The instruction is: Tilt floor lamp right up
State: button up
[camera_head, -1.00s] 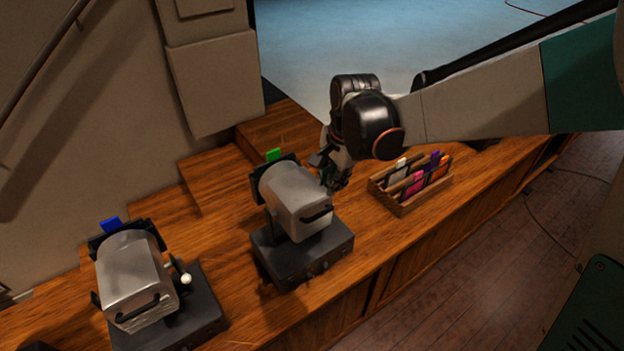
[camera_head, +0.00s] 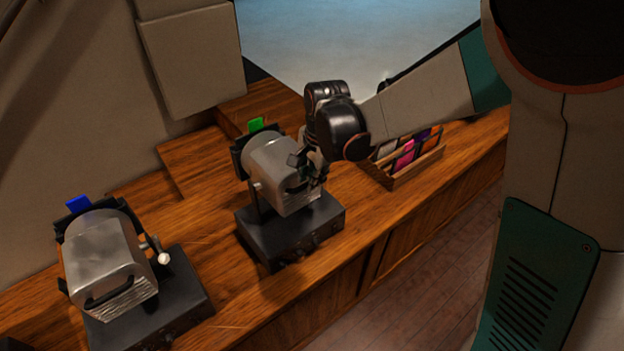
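Two grey lamps with dark bases stand on the wooden desk. The right lamp (camera_head: 272,165) has a green card (camera_head: 256,125) at its far end. The left lamp (camera_head: 103,255) has a blue card (camera_head: 79,204), a black rear handle (camera_head: 108,288) and a pale side knob (camera_head: 164,258). My gripper (camera_head: 303,172) is at the rear right of the right lamp, over the area of its rear handle. The fingers are small and dark and cover most of that handle. I cannot tell whether they are closed on it.
A wooden rack (camera_head: 403,172) of coloured cards stands right of the lamp, partly behind my arm. The desk (camera_head: 205,240) is clear between the two lamps. A wall with a panel (camera_head: 192,60) rises behind the desk at the left.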

jog(key=shift+c, duration=0.4)
grip_shut()
